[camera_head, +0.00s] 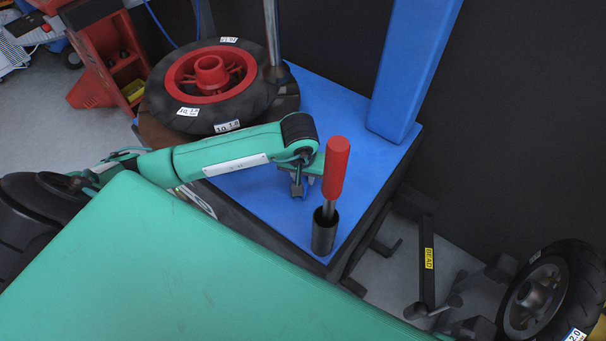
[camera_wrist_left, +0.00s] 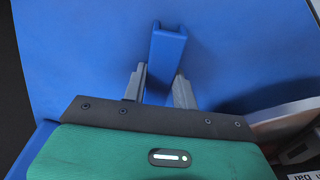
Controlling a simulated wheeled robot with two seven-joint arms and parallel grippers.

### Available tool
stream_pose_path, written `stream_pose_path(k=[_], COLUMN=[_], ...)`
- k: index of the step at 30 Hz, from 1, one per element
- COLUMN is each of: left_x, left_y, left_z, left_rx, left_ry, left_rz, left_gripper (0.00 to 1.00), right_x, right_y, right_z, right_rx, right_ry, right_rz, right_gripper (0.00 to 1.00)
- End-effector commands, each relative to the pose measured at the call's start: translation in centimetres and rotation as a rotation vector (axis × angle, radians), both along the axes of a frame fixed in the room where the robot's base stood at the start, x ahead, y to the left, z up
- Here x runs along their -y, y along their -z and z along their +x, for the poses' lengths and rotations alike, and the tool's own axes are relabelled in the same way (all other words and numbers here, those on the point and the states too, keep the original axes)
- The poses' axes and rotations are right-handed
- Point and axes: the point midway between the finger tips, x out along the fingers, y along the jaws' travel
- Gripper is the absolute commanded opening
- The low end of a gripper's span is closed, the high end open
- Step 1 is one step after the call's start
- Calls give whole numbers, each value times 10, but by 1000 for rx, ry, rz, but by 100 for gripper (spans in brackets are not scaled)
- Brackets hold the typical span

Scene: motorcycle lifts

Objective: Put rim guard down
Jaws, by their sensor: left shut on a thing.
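The rim guard (camera_wrist_left: 167,58) is a small blue channel-shaped piece in the left wrist view. It sits between the two grey fingers of my left gripper (camera_wrist_left: 160,88), which is shut on it. In the head view my left gripper (camera_head: 298,187) points down over the blue platform (camera_head: 252,190), left of the red-handled tool. The rim guard does not stand out there against the blue. I cannot tell whether it touches the platform or is just above it. My right gripper is not in view.
A red-handled tool (camera_head: 336,168) stands in a dark cup (camera_head: 324,232) close right of my left gripper. A red-rimmed wheel (camera_head: 211,85) lies behind, by a metal post (camera_head: 272,35). A blue column (camera_head: 409,65) rises at the back right. Another wheel (camera_head: 548,294) is at lower right.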

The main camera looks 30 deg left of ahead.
Motion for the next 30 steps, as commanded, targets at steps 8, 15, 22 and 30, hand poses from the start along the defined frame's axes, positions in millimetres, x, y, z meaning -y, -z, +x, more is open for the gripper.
stream_pose_path(k=[8, 15, 22, 30], left_x=[0, 0, 0, 3], left_y=[1, 1, -23, -82], left_z=[0, 0, -1, -10], left_rx=[0, 0, 5, 6], left_ry=[0, 0, 0, 1], left_rz=[0, 0, 0, 1], left_gripper=[50, 50, 50, 50], right_x=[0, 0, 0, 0], right_y=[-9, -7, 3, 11], right_z=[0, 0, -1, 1], right_rx=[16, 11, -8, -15], right_ry=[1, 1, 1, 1], right_rz=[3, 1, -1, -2], right_gripper=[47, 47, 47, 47])
